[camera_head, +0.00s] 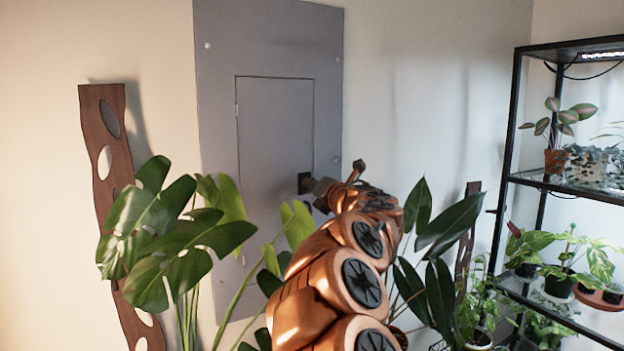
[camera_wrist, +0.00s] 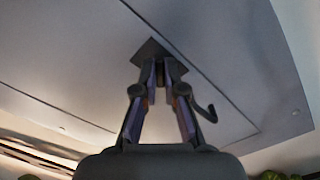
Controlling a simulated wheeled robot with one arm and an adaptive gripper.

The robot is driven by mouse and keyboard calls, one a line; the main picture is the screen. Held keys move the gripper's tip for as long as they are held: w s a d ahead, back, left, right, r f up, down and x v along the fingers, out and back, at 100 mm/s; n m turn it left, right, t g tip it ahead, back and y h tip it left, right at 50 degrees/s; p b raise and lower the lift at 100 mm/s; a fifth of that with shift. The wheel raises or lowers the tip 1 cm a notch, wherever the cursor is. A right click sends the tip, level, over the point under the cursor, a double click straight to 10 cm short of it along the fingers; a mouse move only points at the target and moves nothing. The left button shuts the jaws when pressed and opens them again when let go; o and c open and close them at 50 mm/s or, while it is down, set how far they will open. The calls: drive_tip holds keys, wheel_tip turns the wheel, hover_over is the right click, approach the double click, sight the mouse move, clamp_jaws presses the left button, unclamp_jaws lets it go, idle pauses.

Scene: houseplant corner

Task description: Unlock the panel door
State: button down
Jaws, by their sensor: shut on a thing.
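The grey panel (camera_head: 219,60) is mounted flat on the wall in the head view. Its inner rectangular door (camera_head: 275,125) is closed flush; it also shows in the wrist view (camera_wrist: 90,65). A dark square latch plate (camera_head: 304,182) sits at the door's right edge, and it shows in the wrist view (camera_wrist: 150,49) too. My gripper (camera_head: 316,186) reaches the plate from the right. In the wrist view my gripper (camera_wrist: 160,70) has its fingertips together at the plate, shut on the latch, which the fingers mostly hide.
Large-leaved plants (camera_head: 155,235) stand left of my arm, and a dark-leaved plant (camera_head: 445,230) stands right of it. A brown wooden board with holes (camera_head: 103,135) leans on the wall at left. A black shelf (camera_head: 515,110) with several potted plants stands at right.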

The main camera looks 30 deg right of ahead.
drive_tip(key=shift+f+m+p, duration=0.1)
drive_tip(key=shift+m+p, duration=2.55)
drive_tip(key=shift+m, duration=1.85)
drive_tip(key=c, duration=1.3)
unclamp_jaws()
drive_tip(key=shift+o, duration=0.2)
drive_tip(key=s, duration=1.2)
drive_tip(key=shift+a, duration=0.45)
